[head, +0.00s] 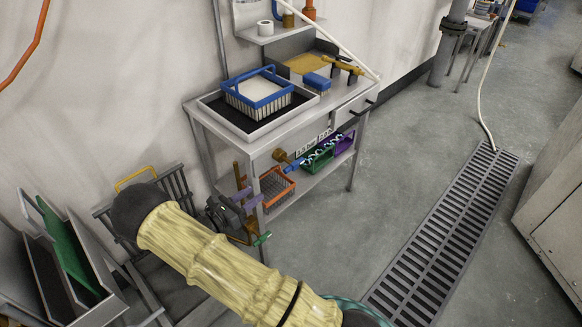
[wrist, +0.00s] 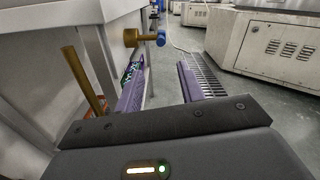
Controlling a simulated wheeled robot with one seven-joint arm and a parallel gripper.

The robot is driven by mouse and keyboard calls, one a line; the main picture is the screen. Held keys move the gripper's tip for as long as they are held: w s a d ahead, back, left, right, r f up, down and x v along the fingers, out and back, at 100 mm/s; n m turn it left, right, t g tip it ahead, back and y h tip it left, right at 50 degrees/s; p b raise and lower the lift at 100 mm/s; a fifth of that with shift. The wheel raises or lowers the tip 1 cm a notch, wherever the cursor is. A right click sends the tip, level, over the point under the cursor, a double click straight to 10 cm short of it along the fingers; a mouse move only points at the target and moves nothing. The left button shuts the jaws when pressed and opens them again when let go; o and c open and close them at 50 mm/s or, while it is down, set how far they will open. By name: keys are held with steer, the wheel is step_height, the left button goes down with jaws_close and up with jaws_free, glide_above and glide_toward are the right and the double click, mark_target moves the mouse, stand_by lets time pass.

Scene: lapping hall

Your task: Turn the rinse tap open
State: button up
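The rinse tap (head: 280,155) is a brass fitting with a blue handle (head: 297,163), under the front edge of the sink bench. In the wrist view the brass tap (wrist: 131,38) and its blue handle (wrist: 161,40) show ahead of and above my fingertips. My gripper (head: 248,197) has purple fingers and is beside the bench's near leg, short of the tap. In the wrist view the fingers of my gripper (wrist: 161,66) are spread apart with nothing between them. The handle appears clear of both fingers.
The bench (head: 258,147) carries a blue-rimmed basket (head: 258,103). An orange crate (head: 276,189), a green crate (head: 318,161) and a purple crate (head: 344,143) sit on its lower shelf. A brass upright pipe (wrist: 84,80) stands at left. Floor beside the drain grating (head: 445,230) is clear.

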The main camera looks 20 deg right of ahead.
mark_target(291, 168)
steer(key=shift+d, duration=0.1)
steer(key=x, duration=1.7)
steer(key=shift+d+f+b, duration=0.1)
steer(key=shift+b, duration=0.2)
jaws_close()
